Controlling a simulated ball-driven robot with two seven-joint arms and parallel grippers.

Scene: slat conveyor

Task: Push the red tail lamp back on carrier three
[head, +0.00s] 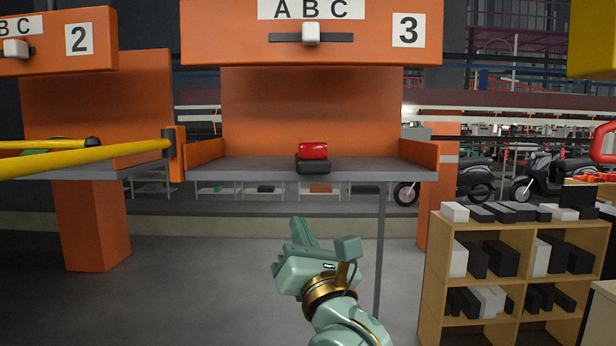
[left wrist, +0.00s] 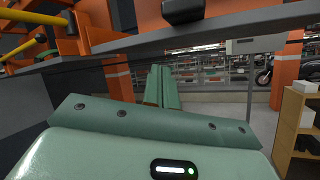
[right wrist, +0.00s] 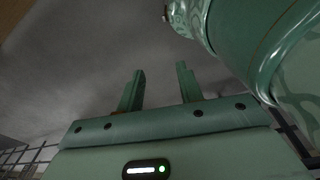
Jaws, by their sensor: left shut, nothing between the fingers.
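The red tail lamp (head: 313,150) has a black base and sits on the grey shelf of carrier three (head: 245,170). Its base is at the shelf's front edge, right of the middle, and seems to jut slightly over it. The black base also shows at the top of the left wrist view (left wrist: 182,10). My left gripper (head: 303,222) is shut and empty, below and in front of the shelf edge, apart from the lamp. Its fingers are together in the left wrist view (left wrist: 162,70). My right gripper (right wrist: 160,75) has its fingers apart with nothing between them.
Low orange side walls (head: 419,153) and an orange back panel (head: 310,105) bound the carrier. Yellow rails (head: 100,155) reach in from the left before carrier two. A wooden shelf unit (head: 500,290) with black and white boxes stands right. Space above the shelf beside the lamp is clear.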

